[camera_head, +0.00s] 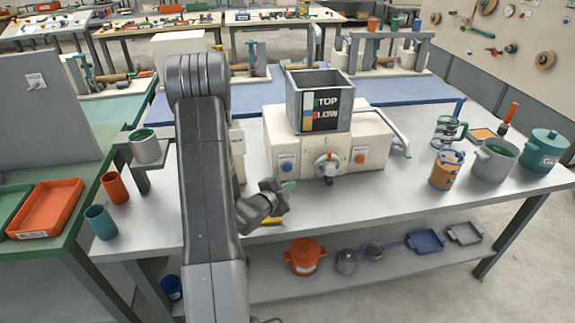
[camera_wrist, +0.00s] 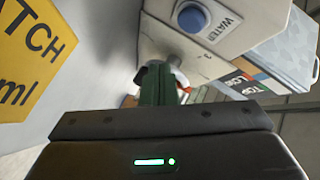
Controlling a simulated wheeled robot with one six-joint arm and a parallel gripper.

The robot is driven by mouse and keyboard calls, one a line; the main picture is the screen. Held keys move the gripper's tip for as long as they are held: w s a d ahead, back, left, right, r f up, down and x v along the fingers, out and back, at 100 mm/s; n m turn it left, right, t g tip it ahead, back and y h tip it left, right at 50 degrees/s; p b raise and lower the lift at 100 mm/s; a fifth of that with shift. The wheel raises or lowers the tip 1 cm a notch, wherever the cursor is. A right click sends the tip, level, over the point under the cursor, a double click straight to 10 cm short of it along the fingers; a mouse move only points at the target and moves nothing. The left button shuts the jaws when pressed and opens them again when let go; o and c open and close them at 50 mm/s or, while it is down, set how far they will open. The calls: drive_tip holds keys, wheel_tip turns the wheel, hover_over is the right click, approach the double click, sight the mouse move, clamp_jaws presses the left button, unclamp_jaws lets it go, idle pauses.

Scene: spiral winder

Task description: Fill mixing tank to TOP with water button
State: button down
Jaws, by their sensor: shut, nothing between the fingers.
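The mixing tank (camera_head: 303,110) is a grey open box with a TOP and LOW label on its front. It stands on a white machine block (camera_head: 340,162). The blue water button (camera_head: 287,165) is on the block's front left; in the wrist view this button (camera_wrist: 193,17) sits beside a WATER label. My gripper (camera_head: 289,186) is shut and empty, close in front of the block and just below the blue button. Its green fingers (camera_wrist: 158,84) also show in the wrist view. I cannot tell the water level in the tank.
A red button (camera_head: 361,157) and a round valve (camera_head: 327,166) are right of the blue button. A hose runs along the block's right side. Pots and a mug (camera_head: 447,170) stand at the table's right. A yellow label (camera_wrist: 35,60) lies on the table. The front right tabletop is free.

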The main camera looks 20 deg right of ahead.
sight(292, 170)
drive_tip(key=w, duration=0.3)
drive_tip(key=shift+d, duration=0.35)
drive_tip(key=shift+w+d, duration=0.15)
drive_tip(key=shift+w, duration=0.45)
idle(1.2)
drive_tip(key=shift+w+d+b, duration=0.1)
drive_tip(key=shift+w+b, duration=0.3)
drive_tip(key=shift+w+d, duration=0.1)
drive_tip(key=shift+w, duration=0.3)
idle(2.2)
drive_tip(key=shift+b, duration=0.3)
idle(1.7)
drive_tip(key=shift+s+f+b, duration=0.1)
drive_tip(key=shift+s+b, duration=0.3)
drive_tip(key=shift+s+a, duration=0.2)
drive_tip(key=shift+s, duration=0.2)
